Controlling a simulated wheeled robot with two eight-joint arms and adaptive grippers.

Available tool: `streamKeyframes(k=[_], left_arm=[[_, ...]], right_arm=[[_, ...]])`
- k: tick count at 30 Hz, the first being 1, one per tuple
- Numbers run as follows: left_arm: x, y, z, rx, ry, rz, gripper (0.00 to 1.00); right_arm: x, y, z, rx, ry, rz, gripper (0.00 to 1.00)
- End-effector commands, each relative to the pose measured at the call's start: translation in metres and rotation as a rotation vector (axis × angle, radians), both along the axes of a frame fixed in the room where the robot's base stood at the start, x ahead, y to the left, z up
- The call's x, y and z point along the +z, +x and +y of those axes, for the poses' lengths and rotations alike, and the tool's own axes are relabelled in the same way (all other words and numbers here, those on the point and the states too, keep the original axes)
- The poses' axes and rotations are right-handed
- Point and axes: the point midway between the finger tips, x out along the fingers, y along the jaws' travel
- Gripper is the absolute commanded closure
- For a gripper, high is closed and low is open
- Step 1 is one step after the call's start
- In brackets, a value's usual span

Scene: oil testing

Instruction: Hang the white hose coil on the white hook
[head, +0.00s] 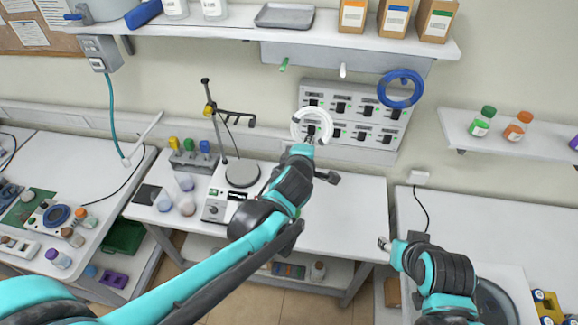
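The white hose coil (297,124) is held up in front of the grey switch panel by my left gripper (310,139), which looks shut on the coil's lower edge. The white hook (343,71) sticks out from the grey rail under the wall shelf, above and to the right of the coil. It is bare, and the coil is apart from it. My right gripper (384,243) is low on the right, in front of the gap between two benches, and holds nothing that I can see. Its fingers are too small to judge.
A green hook (283,64) on the same rail is bare. A blue hose coil (385,92) hangs at the rail's right end. The switch panel (353,112) is behind the white coil. A stand (216,125) and hot plate (241,173) are on the bench to the left.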

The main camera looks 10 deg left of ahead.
Motion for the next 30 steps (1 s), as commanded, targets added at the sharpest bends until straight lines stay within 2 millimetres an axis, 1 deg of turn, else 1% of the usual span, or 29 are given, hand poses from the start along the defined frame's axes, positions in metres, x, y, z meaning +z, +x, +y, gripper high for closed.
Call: streamKeyframes(k=[1,3,6,10,13,17,30], left_arm=[[0.029,-0.002,-0.008,-0.043,-0.004,-0.049,1.0],[0.056,-0.005,-0.02,-0.099,-0.01,-0.112,1.0],[0.085,-0.01,-0.035,-0.161,-0.021,-0.178,1.0],[0.108,-0.015,-0.047,-0.21,-0.034,-0.228,1.0],[0.115,-0.017,-0.051,-0.226,-0.038,-0.243,1.0],[0.116,-0.014,-0.053,-0.23,-0.041,-0.25,1.0],[0.112,0.012,-0.052,-0.228,-0.041,-0.247,1.0]], right_arm=[[0.018,0.0,0.0,0.0,0.0,0.0,0.58],[0.028,0.0,0.0,0.0,0.0,0.0,0.58],[0.04,0.0,0.0,0.0,0.0,0.0,0.58],[0.048,0.0,0.0,0.0,0.0,0.0,0.58],[0.049,0.0,0.0,0.0,0.0,0.0,0.58],[0.047,0.0,0.0,0.0,0.0,0.0,0.58],[0.037,0.0,0.0,0.0,0.0,0.0,0.58]])
